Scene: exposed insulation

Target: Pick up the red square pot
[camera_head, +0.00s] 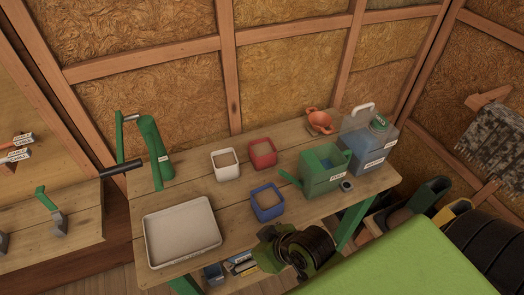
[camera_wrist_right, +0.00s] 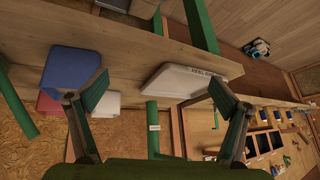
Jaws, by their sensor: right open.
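In the right wrist view the red pot (camera_wrist_right: 48,104) is at the left, partly hidden by the blue pot (camera_wrist_right: 70,72). My right gripper (camera_head: 270,247) is at the table's front edge, in front of the blue pot and apart from the red one. In the right wrist view its fingers (camera_wrist_right: 159,82) are spread and empty. My left gripper is not in view.
A shallow pale tray (camera_head: 181,232) lies at the table's front left. A green tool with a black handle (camera_head: 121,167) is at the back left.

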